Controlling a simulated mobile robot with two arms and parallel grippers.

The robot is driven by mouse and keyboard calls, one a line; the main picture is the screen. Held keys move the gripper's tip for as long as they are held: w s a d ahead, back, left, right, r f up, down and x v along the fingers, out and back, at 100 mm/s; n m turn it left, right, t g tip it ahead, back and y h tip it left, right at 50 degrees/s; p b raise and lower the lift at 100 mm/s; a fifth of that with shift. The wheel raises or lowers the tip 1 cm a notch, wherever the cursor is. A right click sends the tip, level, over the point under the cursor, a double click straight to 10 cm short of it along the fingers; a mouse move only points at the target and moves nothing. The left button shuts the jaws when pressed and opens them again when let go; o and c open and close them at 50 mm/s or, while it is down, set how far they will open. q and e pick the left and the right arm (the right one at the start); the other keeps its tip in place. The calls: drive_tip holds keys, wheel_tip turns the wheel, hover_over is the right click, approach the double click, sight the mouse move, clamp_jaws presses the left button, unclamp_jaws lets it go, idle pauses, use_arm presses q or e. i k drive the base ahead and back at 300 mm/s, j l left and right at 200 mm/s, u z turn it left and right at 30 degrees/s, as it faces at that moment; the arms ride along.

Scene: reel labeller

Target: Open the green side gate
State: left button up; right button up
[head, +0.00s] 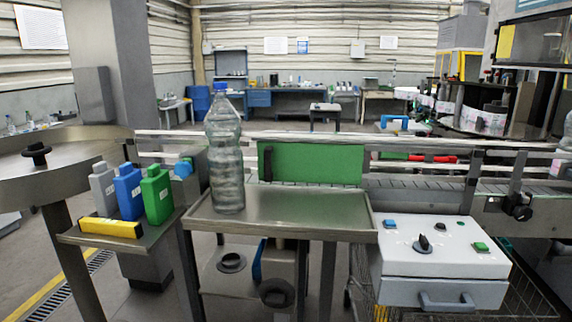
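The green side gate (318,163) is a flat rectangular panel on the near side of the conveyor, behind the metal table. It stands upright in line with the rails and looks shut. A dark vertical handle (267,163) is at its left end. A clear plastic bottle (225,150) with a blue cap stands on the table just left of the gate. Neither of my grippers is in view.
The metal table (300,215) is bare right of the bottle. A side shelf (150,232) holds grey, blue and green bottles and a yellow item (110,227). A white control box (440,248) stands at right. A round metal table (70,150) is at left.

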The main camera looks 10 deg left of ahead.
sight(316, 163)
drive_tip(key=i+j+u, duration=0.25)
drive_tip(key=u, duration=0.2)
drive_tip(key=i+j+u, duration=0.3)
drive_tip(key=u, duration=0.15)
